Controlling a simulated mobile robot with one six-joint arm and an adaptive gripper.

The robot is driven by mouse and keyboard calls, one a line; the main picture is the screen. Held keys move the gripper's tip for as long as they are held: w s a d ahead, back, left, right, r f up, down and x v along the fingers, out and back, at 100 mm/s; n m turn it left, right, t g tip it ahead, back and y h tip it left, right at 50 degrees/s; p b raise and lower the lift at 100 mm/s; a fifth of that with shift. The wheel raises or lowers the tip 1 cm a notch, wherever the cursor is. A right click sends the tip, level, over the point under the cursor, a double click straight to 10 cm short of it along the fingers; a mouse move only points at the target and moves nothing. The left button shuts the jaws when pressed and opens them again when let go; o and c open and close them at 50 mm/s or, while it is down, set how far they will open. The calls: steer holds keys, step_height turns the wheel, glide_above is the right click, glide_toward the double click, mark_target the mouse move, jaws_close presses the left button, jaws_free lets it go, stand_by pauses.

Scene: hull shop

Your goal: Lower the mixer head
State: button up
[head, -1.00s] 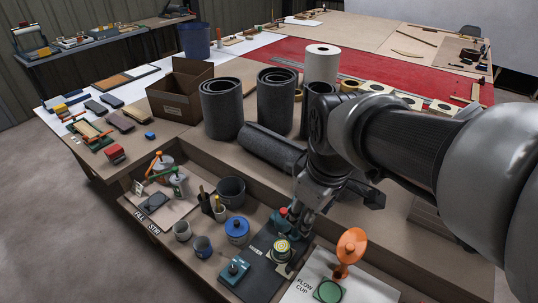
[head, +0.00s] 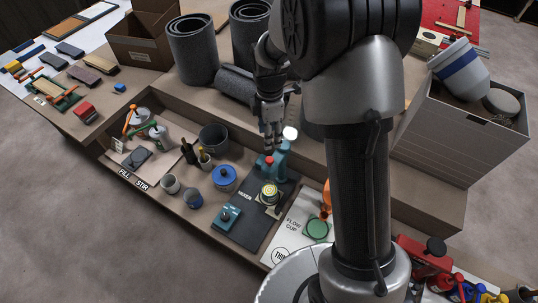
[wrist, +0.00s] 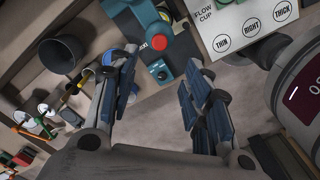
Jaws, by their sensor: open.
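The mixer is teal with a red knob on top. In the head view its teal head (head: 281,158) stands at the back of the dark panel labelled MIXER (head: 250,228), partly behind my gripper. A can with a yellowish top (head: 270,193) sits in front of it. A teal control box (head: 229,217) with a knob is at the front left of the panel. My gripper (head: 272,142) is open and empty, pointing down close above the red knob. In the wrist view the mixer (wrist: 157,45) and its red knob lie beyond my open fingers (wrist: 160,72). Whether a finger touches it I cannot tell.
A blue-lidded pot (head: 224,178), grey mugs and a dark bucket (head: 214,138) stand left of the panel. The flow cup board (head: 300,222) with an orange handled part is to the right. Dark rolls (head: 192,48) stand behind. A grey box (head: 455,135) is at the right.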

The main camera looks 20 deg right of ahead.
mark_target(270, 159)
step_height(270, 159, down, 13)
steer(key=shift+r+b, duration=0.2)
steer(key=shift+b, duration=1.05)
steer(key=shift+c, duration=0.5)
jaws_close()
